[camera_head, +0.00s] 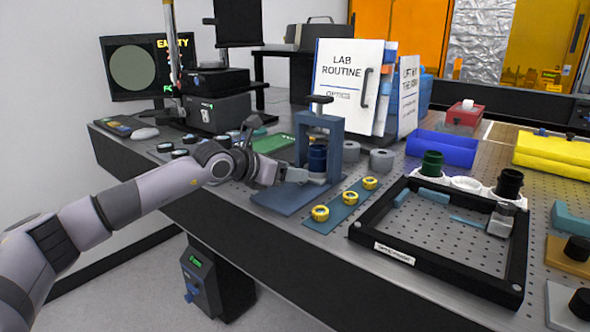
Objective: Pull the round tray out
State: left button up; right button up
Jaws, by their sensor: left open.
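My left arm reaches in from the left, and my left gripper (284,174) is open, at the left side of a blue press-like stand (332,128) with a black knob on top. A dark blue cylinder (317,156) stands inside this stand. A pale round piece (318,180), perhaps the round tray, shows low under the cylinder. The fingertips are close to it; I cannot tell whether they touch. The stand rests on a blue base plate (283,201). My right gripper is not in view.
A blue strip (335,214) with yellow rings lies right of the stand. A black frame (440,264) fills the bench's front right. A white "LAB ROUTINE" binder (345,75) stands behind. A monitor (133,68) reading "EMPTY" and a black instrument (216,112) stand back left.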

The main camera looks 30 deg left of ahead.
pick_arm(q)
jog(key=shift+x, duration=1.1)
grip_shut()
jog(key=shift+s, duration=0.1)
